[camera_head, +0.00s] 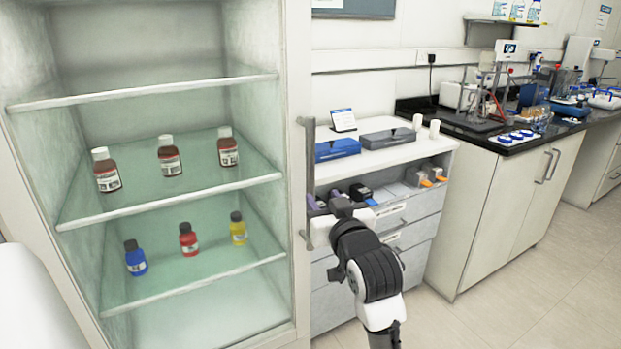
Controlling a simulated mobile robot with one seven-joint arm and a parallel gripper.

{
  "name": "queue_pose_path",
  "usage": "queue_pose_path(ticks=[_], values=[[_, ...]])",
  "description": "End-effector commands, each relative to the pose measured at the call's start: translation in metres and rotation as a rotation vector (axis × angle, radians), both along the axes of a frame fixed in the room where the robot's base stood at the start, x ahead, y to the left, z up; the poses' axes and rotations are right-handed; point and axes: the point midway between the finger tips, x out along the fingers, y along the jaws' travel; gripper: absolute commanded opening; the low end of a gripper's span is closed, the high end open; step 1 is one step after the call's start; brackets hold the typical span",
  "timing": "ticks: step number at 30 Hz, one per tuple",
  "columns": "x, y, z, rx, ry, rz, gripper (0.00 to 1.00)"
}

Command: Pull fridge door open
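The fridge (33,222) is a tall white cabinet filling the left half of the view. Its shelves and bottles show through the front; I cannot tell whether clear glass covers it. A long grey vertical handle (309,170) stands on the white strip at the fridge's right edge. My arm, black and white, reaches up from the bottom right of centre. My gripper (338,208) is at its far end, just right of the handle's lower part. Its fingers are small and mostly hidden by the wrist, so touch and opening cannot be told.
Three brown bottles (170,158) stand on the middle shelf, and blue, red and yellow bottles (188,240) on the lower one. A white drawer cabinet (410,215) stands close right of the fridge, behind my arm. A black lab bench (515,150) is farther right. Floor at lower right is clear.

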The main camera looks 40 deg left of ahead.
Motion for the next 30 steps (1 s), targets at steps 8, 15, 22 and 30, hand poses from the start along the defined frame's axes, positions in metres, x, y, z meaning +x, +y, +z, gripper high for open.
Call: queue_pose_path(ticks=[8,15,22,30], values=[[0.033,0.050,0.002,-0.001,0.000,0.000,0.39],[0.049,0.076,0.001,0.000,-0.002,0.000,0.39],[0.053,0.081,0.000,0.001,-0.003,0.000,0.39],[0.053,0.080,0.000,0.001,-0.003,0.000,0.25]])
